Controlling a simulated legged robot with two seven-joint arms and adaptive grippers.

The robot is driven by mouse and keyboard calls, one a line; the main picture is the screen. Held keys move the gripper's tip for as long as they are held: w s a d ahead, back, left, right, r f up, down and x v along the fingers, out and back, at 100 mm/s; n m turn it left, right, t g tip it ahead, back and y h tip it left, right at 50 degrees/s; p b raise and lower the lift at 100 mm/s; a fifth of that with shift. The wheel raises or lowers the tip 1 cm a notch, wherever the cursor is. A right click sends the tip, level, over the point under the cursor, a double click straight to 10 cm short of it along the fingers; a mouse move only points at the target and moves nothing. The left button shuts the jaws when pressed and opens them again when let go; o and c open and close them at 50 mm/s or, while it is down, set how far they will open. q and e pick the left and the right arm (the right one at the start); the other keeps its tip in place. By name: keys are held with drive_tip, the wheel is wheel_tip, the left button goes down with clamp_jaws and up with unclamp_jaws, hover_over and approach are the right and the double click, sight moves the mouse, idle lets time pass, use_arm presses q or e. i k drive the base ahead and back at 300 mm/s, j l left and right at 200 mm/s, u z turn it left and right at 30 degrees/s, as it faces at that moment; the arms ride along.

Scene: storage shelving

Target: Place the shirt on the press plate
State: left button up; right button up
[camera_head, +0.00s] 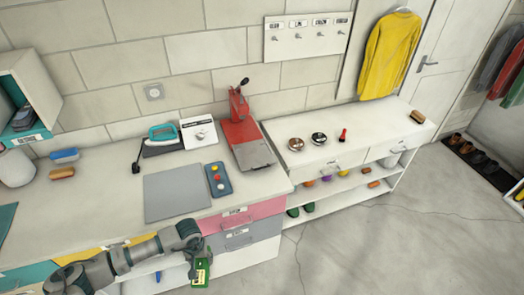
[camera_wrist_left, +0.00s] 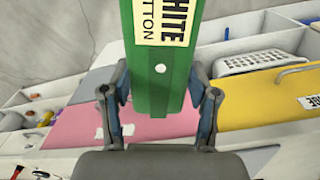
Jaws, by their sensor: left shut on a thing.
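My left gripper (camera_head: 196,258) is in front of the counter, low in the head view. It is shut on a green flat piece (camera_head: 201,276) with a pale label; in the left wrist view, the same green piece (camera_wrist_left: 160,100) stands between the fingers and its label reads "WHITE COTTON". A yellow long-sleeved shirt (camera_head: 388,55) hangs at the wall by the door, far from the gripper. A red press (camera_head: 240,115) stands on the counter with a grey plate (camera_head: 253,154) at its base. A flat grey board (camera_head: 178,193) lies left of it. My right gripper is not in view.
A blue-grey button panel (camera_head: 217,180) lies beside the board. A teal iron (camera_head: 162,138) and a white box (camera_head: 198,133) stand behind it. Pink and grey drawers (camera_head: 240,222) are under the counter. Open shelves (camera_head: 340,185) are at right. The floor (camera_head: 400,235) is clear.

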sight(253, 152)
drive_tip(key=i+l+z, duration=0.2)
drive_tip(key=z, duration=0.2)
drive_tip(key=i+l+z, duration=0.35)
drive_tip(key=i+z, duration=0.2)
drive_tip(key=z, duration=0.2)
drive_tip(key=i+z, duration=0.25)
drive_tip(key=z, duration=0.15)
drive_tip(key=i+l+z, duration=0.25)
drive_tip(key=i, duration=0.5)
drive_tip(key=i+u, duration=0.2)
drive_tip(key=u, duration=0.2)
drive_tip(key=i+u, duration=0.2)
drive_tip(key=u, duration=0.25)
drive_tip(key=i+l+u, duration=0.15)
drive_tip(key=u, duration=0.25)
drive_tip(key=i, duration=0.05)
